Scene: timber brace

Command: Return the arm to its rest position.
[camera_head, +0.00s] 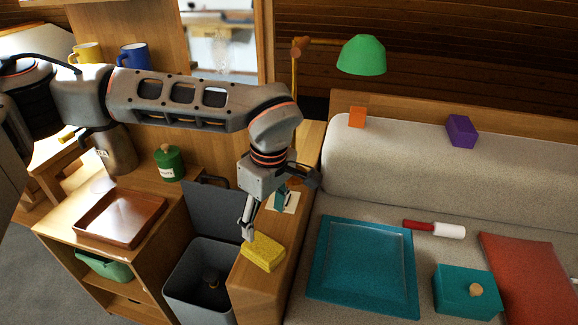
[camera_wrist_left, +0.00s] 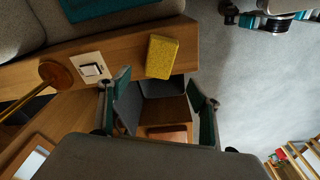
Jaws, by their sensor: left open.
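My left arm reaches in from the left in the head view, across the cabinet. Its gripper (camera_head: 262,218) is open, pointing down over the wooden ledge beside the bin. A yellow sponge (camera_head: 264,252) lies on that ledge, just in front of the fingers. In the left wrist view the open fingers (camera_wrist_left: 160,100) have nothing between them close up, and the sponge (camera_wrist_left: 161,57) lies beyond them, clear of both. Dark and teal parts at that view's top right may be my right gripper; its fingers cannot be made out.
An open grey bin (camera_head: 200,282) stands below the gripper. A brown tray (camera_head: 98,236) and green jar (camera_head: 168,162) are on the cabinet, mugs (camera_head: 134,57) behind the arm. A green lamp (camera_head: 361,55) rises behind; a teal tray (camera_head: 325,287) lies on the sofa.

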